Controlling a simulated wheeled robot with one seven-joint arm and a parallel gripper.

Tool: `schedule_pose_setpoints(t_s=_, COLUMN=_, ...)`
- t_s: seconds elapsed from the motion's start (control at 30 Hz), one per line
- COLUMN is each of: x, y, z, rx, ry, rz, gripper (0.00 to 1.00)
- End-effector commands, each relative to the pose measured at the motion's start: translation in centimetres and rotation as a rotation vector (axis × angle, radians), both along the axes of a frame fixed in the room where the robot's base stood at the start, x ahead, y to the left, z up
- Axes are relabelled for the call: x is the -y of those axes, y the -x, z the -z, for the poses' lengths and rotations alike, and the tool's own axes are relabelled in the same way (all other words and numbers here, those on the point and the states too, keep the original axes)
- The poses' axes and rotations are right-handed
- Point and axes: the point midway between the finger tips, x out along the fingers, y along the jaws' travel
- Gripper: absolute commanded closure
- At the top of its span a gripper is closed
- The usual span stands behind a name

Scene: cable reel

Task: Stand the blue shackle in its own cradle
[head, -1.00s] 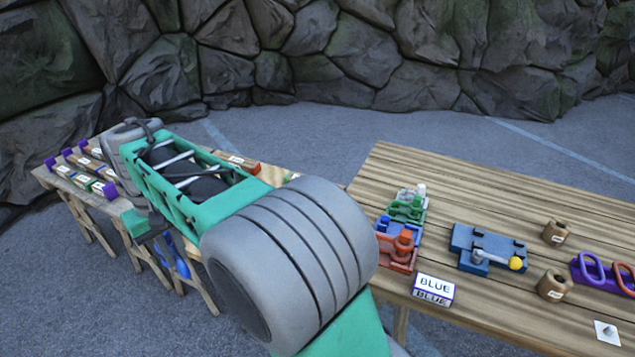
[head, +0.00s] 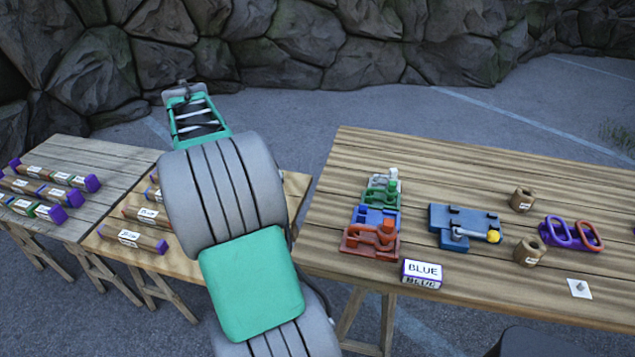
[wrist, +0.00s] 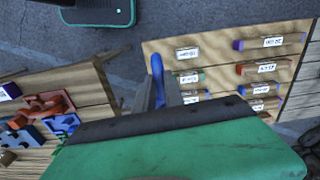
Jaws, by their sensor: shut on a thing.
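My gripper (wrist: 156,98) is shut on the blue shackle (wrist: 157,67), which sticks out beyond the fingertips in the wrist view. The shackle is held in the air, over the gap between two tables. In the head view my own arm hides both gripper and shackle. The blue cradle (head: 376,216) stands on the right-hand table, between a green cradle (head: 383,198) and an orange-red cradle (head: 371,241). The blue cradle looks empty, though its details are small. It also shows in the wrist view (wrist: 64,123), left of the gripper and apart from it.
A BLUE sign block (head: 422,273) stands at the front edge of the right-hand table (head: 480,185). A blue latch fixture (head: 465,228), wooden rings (head: 522,199) and a purple link holder (head: 556,237) lie farther right. Tables with labelled bars (head: 135,238) stand left.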

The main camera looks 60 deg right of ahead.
Motion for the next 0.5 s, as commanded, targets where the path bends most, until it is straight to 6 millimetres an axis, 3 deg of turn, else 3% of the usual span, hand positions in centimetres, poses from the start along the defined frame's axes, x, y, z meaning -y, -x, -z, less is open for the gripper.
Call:
schedule_pose_setpoints(t_s=0.03, x=3.2, y=1.8, z=0.0, rx=0.001, ry=0.001, rz=0.135, gripper=1.00)
schedule_pose_setpoints(t_s=0.2, x=11.9, y=8.6, z=1.1, rx=0.001, ry=0.002, rz=0.580, gripper=1.00)
schedule_pose_setpoints(t_s=0.4, x=19.8, y=18.8, z=2.6, rx=0.000, ry=0.003, rz=1.081, gripper=1.00)
schedule_pose_setpoints(t_s=0.5, x=22.4, y=24.1, z=3.2, rx=0.000, ry=0.003, rz=1.304, gripper=1.00)
